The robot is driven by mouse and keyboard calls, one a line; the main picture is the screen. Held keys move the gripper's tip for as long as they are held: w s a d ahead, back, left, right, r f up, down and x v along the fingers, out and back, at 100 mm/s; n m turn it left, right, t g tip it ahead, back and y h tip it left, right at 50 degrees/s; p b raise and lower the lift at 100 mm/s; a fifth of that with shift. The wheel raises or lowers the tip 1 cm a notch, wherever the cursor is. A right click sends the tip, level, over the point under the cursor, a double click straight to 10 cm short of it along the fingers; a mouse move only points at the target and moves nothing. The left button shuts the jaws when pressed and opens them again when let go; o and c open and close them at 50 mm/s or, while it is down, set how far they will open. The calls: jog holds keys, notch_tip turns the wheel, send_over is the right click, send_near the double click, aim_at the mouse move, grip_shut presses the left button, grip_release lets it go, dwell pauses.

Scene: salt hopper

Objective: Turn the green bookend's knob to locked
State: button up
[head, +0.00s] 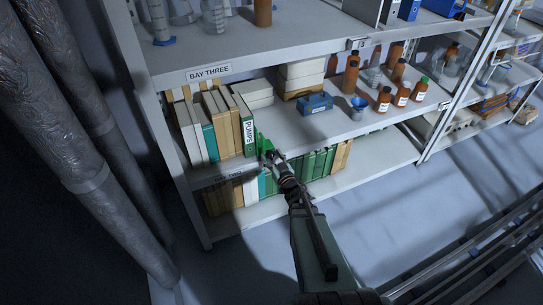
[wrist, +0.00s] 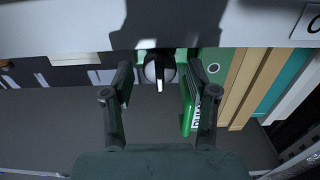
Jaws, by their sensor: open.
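The green bookend (head: 262,142) stands on the middle shelf, right of the row of binders, partly hidden by my gripper in the head view. My gripper (head: 271,157) is open; in the wrist view my gripper (wrist: 157,82) has one finger on each side of the knob, with gaps visible. Whether the fingertips reach around the knob's depth I cannot tell. The locked mark is not readable.
A green PUMPS binder (head: 245,125) stands just left of the bookend. The shelf edge (wrist: 60,28) crosses the top of the wrist view. A blue box (head: 315,103), a blue funnel (head: 358,112) and several brown bottles (head: 384,100) stand to the right.

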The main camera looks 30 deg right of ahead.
jog(key=shift+w, duration=0.35)
jog(key=shift+c, duration=0.3)
grip_shut()
jog(key=shift+d+r+m+p, duration=0.1)
jog(key=shift+m+p, duration=0.3)
jog(key=shift+m, duration=0.2)
jog(key=shift+m+p, duration=0.3)
jog(key=shift+m, duration=0.6)
jog(key=shift+o, duration=0.3)
grip_release()
jog(key=shift+n, duration=0.3)
